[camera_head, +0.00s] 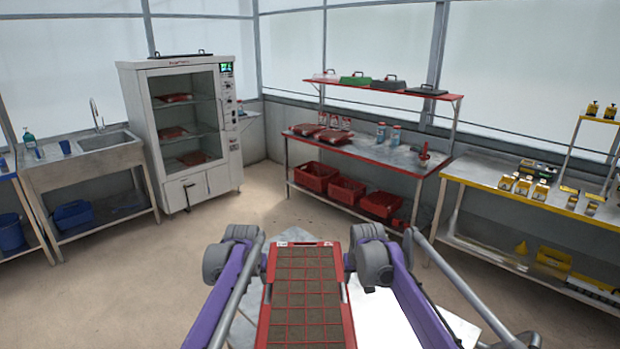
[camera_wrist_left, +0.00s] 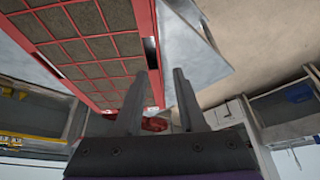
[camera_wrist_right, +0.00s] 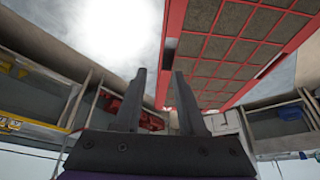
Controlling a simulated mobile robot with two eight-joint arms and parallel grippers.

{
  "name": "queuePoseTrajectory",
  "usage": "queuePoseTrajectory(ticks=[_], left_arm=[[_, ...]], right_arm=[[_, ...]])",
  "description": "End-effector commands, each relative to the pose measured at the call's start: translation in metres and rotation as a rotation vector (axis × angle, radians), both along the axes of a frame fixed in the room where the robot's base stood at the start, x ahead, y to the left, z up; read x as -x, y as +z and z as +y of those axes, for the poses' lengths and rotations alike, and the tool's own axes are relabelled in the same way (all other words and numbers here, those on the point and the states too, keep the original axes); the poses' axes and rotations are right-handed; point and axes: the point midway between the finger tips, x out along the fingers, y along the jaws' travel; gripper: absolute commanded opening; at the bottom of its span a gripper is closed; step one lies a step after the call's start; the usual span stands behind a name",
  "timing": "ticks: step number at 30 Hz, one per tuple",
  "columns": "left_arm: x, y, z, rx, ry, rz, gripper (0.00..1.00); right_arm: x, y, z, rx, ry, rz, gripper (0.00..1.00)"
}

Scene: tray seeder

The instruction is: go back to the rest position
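A red seed tray (camera_head: 263,315) with a grid of brown, soil-filled cells lies in front of me in the head view. My left gripper (camera_wrist_left: 158,88) is beside the tray's left edge. Its two fingers stand apart, and the tray's red rim shows between and behind them. My right gripper (camera_wrist_right: 159,84) is beside the tray's right edge, its fingers also apart with the rim showing between and behind them. Neither gripper visibly clamps the rim. The fingertips are hard to make out in the head view.
A pale metal surface (camera_head: 385,318) shows around the tray. A white glass-door cabinet (camera_head: 215,185) and a sink (camera_head: 100,148) stand at back left. A red-edged bench (camera_head: 365,150) holds red bins (camera_head: 347,190) below. A yellow-edged bench (camera_head: 480,175) is at right. Bare floor lies between.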

Motion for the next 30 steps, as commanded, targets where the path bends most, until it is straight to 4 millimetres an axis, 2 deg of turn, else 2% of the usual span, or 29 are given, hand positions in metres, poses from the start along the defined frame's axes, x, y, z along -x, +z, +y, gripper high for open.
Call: queuePoseTrajectory(ticks=[1, 6, 10, 14, 20, 24, 27, 30], left_arm=[[0.016, 0.011, 0.003, 0.000, 0.001, -0.003, 0.40], [0.084, 0.039, 0.012, 0.000, 0.000, -0.016, 0.40], [0.142, 0.050, 0.019, 0.001, 0.000, -0.028, 0.40], [0.203, 0.050, 0.025, 0.001, 0.001, -0.038, 0.40], [0.299, 0.029, 0.031, 0.001, 0.001, -0.055, 0.40], [0.359, 0.002, 0.034, 0.001, 0.001, -0.066, 0.40], [0.391, -0.017, 0.036, 0.000, 0.000, -0.072, 0.40], [0.412, -0.032, 0.036, 0.000, 0.000, -0.076, 0.40]], right_arm=[[0.016, 0.011, -0.003, 0.000, -0.001, -0.003, 0.40], [0.084, 0.038, -0.012, -0.001, 0.000, -0.016, 0.40], [0.142, 0.049, -0.019, -0.001, 0.000, -0.027, 0.40], [0.203, 0.049, -0.025, -0.002, -0.001, -0.038, 0.40], [0.298, 0.028, -0.031, -0.001, 0.000, -0.054, 0.40], [0.358, 0.001, -0.034, 0.000, 0.000, -0.065, 0.40], [0.390, -0.018, -0.036, 0.000, -0.001, -0.071, 0.40], [0.410, -0.032, -0.036, 0.000, 0.000, -0.075, 0.40]])
